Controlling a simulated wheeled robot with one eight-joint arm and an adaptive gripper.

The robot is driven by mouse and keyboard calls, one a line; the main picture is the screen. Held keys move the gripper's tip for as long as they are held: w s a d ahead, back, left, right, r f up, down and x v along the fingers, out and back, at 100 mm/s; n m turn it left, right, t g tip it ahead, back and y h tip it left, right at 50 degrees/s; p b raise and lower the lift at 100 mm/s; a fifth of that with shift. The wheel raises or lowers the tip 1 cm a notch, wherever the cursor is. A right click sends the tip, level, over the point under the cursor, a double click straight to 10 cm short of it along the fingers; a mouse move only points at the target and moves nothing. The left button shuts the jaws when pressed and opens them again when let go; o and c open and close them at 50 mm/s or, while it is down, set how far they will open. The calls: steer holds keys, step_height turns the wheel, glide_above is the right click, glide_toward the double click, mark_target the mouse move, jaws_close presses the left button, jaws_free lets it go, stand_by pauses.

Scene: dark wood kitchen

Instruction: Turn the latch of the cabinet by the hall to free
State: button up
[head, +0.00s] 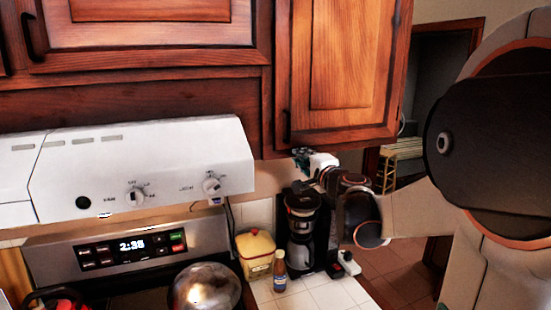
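The wooden upper cabinet by the hall (345,55) hangs at the upper right, and its door looks closed. A dark handle (287,126) is on the door's lower left edge. My arm comes in from the right. My gripper (305,163), small and partly hidden by its own wrist, is just below the cabinet's bottom edge, under the handle side. White and dark green parts show at its end; I cannot tell whether they touch the cabinet or whether the fingers are open. I cannot make out a separate latch.
A white range hood (140,165) is left of my gripper, above an oven panel (130,245). Below stand a coffee maker (300,235), a yellow canister (256,256), a small bottle (280,272) and a metal pot (205,287). A doorway with a wooden stool (403,150) is behind my arm.

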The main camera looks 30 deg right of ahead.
steer(key=o, duration=0.4)
steer(key=shift+a, duration=0.1)
steer(key=shift+o, duration=0.2)
